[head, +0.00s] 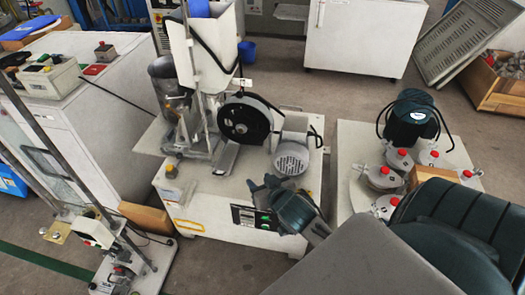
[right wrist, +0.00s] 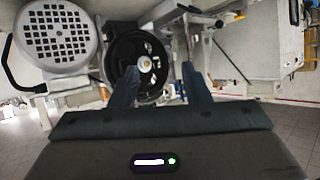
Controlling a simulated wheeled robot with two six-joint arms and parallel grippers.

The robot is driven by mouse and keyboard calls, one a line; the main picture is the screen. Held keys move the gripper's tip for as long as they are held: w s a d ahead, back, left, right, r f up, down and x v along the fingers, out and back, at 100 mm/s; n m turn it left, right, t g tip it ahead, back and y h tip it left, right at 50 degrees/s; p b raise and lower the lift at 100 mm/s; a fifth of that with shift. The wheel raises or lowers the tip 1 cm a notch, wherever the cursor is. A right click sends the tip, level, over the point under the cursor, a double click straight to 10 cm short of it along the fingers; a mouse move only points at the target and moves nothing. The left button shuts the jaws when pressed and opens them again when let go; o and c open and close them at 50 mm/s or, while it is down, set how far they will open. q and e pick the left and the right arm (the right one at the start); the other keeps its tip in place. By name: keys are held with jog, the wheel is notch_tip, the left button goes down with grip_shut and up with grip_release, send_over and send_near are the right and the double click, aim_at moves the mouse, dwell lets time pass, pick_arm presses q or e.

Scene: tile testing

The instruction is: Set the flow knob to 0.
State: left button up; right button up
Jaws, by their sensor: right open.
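I cannot make out with certainty which part is the flow knob, and no scale or 0 mark is legible. My right gripper (head: 262,183) is open and empty above the front right of the white machine base (head: 205,195). In the right wrist view its two fingers (right wrist: 159,68) stand apart, pointing toward a black wheel (right wrist: 128,48) with a pale hub. This wheel also shows in the head view (head: 247,118), beyond the fingertips. A small black panel (head: 244,216) with a green part is at the machine's front, beside the gripper. My left gripper is not in view.
A round grey grille (head: 292,159) is close to my right gripper. A white stand (head: 350,155) with a dark motor (head: 409,120) and red-capped parts is at the right. A white cabinet (head: 105,130) is at the left.

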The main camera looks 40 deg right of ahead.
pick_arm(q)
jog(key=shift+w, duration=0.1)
pick_arm(e)
jog(key=shift+s+a+f+g, duration=0.2)
jog(key=shift+s+a+f, duration=0.15)
jog(key=shift+s, duration=0.2)
jog(key=shift+s+a+f+g, duration=0.25)
jog(key=shift+s+f, duration=0.1)
jog(key=shift+s, duration=0.15)
jog(key=m+t+h+p, duration=0.3)
jog(key=t+p, duration=0.1)
jog(key=t, duration=0.2)
send_near(241, 97)
jog(key=p+x, duration=0.1)
jog(key=x, duration=0.9)
jog(key=shift+r, duration=0.1)
jog(key=shift+w+d, duration=0.15)
jog(key=shift+w, duration=0.5)
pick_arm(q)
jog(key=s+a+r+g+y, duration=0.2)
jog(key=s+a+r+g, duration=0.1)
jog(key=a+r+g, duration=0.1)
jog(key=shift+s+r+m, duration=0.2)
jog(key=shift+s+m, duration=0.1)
pick_arm(e)
grip_shut()
